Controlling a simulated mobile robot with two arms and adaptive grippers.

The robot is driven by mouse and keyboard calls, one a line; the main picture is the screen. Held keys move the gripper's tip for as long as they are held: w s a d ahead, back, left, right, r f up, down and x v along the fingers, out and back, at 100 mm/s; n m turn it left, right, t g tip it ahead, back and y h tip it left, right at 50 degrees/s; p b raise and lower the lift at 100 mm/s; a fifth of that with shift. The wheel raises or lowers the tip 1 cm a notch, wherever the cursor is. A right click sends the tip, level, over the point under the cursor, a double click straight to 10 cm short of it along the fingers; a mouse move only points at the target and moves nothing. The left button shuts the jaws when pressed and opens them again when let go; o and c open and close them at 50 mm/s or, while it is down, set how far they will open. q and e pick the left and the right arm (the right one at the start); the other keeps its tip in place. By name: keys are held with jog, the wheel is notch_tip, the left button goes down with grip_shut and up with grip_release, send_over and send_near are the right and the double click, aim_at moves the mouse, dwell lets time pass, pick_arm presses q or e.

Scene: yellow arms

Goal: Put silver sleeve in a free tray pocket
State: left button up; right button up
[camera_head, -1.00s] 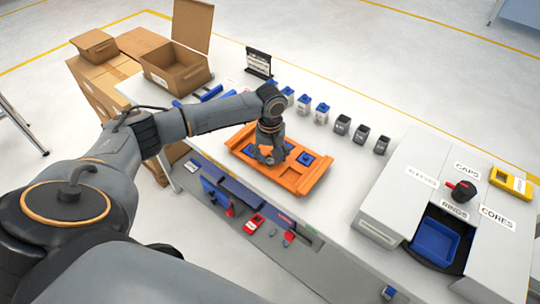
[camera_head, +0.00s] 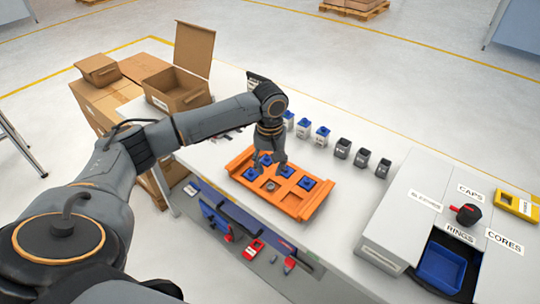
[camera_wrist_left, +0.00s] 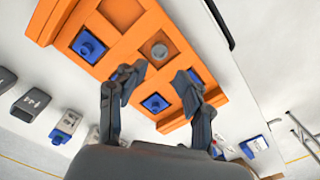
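The orange tray (camera_head: 318,204) lies on the white table. A small round silver-grey piece, which looks like the silver sleeve (camera_head: 270,185), sits in one of its pockets; it also shows in the wrist view (camera_wrist_left: 159,51). Several other pockets hold blue square pieces (camera_head: 307,183). One pocket (camera_wrist_left: 121,15) at the top of the wrist view looks empty. My left gripper (camera_head: 271,166) is above the tray, pointing down. In the wrist view its fingers (camera_wrist_left: 159,84) are apart with nothing between them, clear of the silver piece. My right gripper is not in view.
Blue-topped and dark containers (camera_head: 342,148) stand in a row behind the tray. A grey cabinet labelled caps, rings and cores (camera_head: 420,195) stands at the right, with a blue bin (camera_head: 440,267). An open cardboard box (camera_head: 178,90) is at the back left.

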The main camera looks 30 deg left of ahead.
pick_arm(q)
notch_tip(320, 180, up, 6)
jog(key=shift+b, duration=0.3)
dwell(0.6)
